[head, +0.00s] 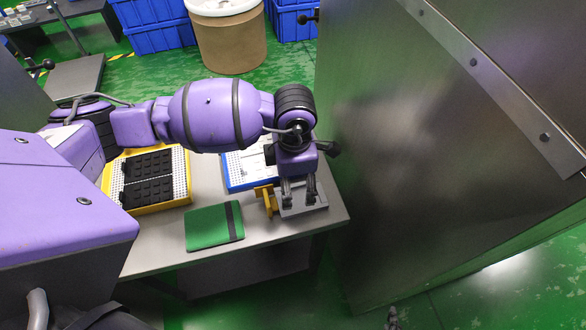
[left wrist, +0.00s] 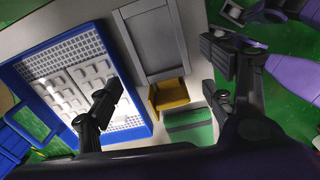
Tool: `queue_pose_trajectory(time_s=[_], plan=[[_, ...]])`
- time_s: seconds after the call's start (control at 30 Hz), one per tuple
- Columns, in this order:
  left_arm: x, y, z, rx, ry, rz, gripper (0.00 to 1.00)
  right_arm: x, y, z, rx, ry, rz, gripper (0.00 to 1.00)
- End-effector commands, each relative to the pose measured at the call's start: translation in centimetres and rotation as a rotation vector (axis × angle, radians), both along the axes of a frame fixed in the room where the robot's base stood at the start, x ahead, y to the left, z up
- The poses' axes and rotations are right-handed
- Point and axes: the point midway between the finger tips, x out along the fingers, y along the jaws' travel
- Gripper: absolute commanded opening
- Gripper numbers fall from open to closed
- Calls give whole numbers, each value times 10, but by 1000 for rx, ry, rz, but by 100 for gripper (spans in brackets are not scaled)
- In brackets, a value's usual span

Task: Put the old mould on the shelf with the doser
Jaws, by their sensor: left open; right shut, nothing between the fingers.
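My left gripper (head: 299,196) is open above a grey, rimmed rectangular piece (head: 305,208) near the right end of the table. A yellow bracket (head: 268,203) sits against the piece's side. Black studded plates (head: 150,178) lie in a yellow-rimmed tray; pale studded plates (left wrist: 75,88) lie in a blue-rimmed tray (left wrist: 37,95). I cannot tell which is the old mould or the doser. A fingertip of my right gripper (head: 392,318) shows at the bottom edge, shut and empty.
A green book with a dark band (head: 213,228) lies on the grey table top (head: 165,235). A large metal cabinet wall (head: 420,170) stands close right of the table. Blue crates (head: 160,35) and a brown drum (head: 230,40) stand behind on the green floor.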

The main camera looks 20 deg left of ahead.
Motion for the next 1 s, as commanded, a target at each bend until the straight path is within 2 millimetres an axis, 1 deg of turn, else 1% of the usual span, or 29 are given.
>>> queue_pose_trajectory(time_s=[0.07,0.17,0.3,0.47,0.6,0.7,0.8,0.97,1.0], plan=[[0,0,0,1,-1,59,75,-1,1,0,2,1,-2,0],[0,0,-5,0,1,91,75,-2,2,0,6,2,-7,0],[-1,0,-22,0,3,93,75,-2,3,1,9,1,-12,0],[-1,2,-39,0,1,92,75,2,2,6,7,-10,-10,0],[0,3,-62,-1,1,91,75,4,1,9,4,-16,-6,0],[-1,3,-73,-1,3,91,75,5,0,8,0,-15,-1,0],[0,2,-78,-2,1,89,75,5,-1,8,-3,-16,4,0],[0,3,-78,-1,0,89,75,6,-1,8,-3,-16,6,0],[0,3,-78,-1,0,89,74,6,-1,7,-3,-16,6,0]])
